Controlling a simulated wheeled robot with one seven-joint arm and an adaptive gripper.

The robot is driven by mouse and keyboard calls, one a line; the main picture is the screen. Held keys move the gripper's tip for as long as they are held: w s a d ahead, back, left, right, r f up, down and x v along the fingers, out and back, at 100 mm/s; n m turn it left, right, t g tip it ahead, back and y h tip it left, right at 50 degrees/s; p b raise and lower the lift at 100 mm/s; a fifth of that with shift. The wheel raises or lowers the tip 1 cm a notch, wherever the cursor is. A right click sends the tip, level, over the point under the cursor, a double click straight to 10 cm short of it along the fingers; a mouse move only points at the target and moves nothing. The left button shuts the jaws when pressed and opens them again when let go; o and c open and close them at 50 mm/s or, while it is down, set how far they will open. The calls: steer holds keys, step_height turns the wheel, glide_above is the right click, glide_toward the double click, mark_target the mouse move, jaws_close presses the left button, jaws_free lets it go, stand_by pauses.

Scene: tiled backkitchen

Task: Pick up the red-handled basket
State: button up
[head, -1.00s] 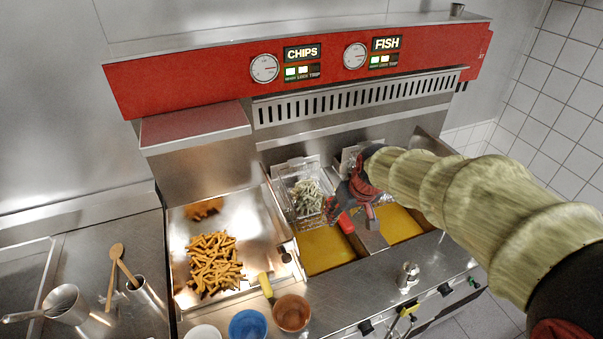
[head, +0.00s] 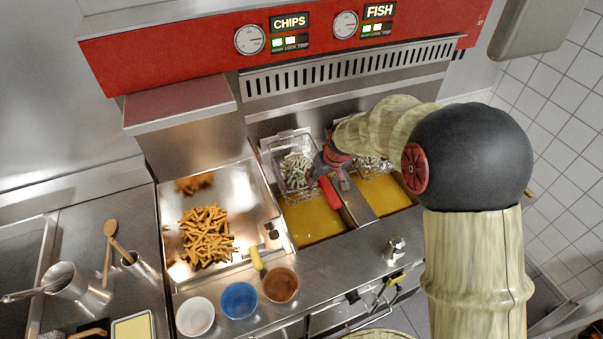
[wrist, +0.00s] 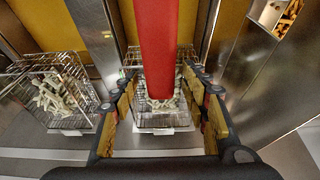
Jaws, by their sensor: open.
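The red-handled basket (head: 296,172) is a wire basket with pale cut potatoes in it, at the left oil vat in the head view. Its red handle (head: 330,192) points towards the front counter. In the wrist view the red handle (wrist: 156,45) runs down the middle and the basket (wrist: 154,122) shows behind it. My gripper (head: 340,176) is beside the handle in the head view. In the wrist view my gripper (wrist: 160,80) is open, its fingers on either side of the handle with visible gaps. The handle's contact with the palm cannot be told.
A second wire basket (head: 372,164) is at the right vat, partly hidden by my arm; it also shows in the wrist view (wrist: 50,92). A chip tray (head: 248,218) lies left. Bowls, including a blue one (head: 239,299), and a metal shaker (head: 394,249) stand in front.

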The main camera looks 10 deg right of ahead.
steer(key=shift+f, duration=0.15)
steer(key=shift+c, duration=1.1)
jaws_close()
steer(key=shift+w, duration=0.1)
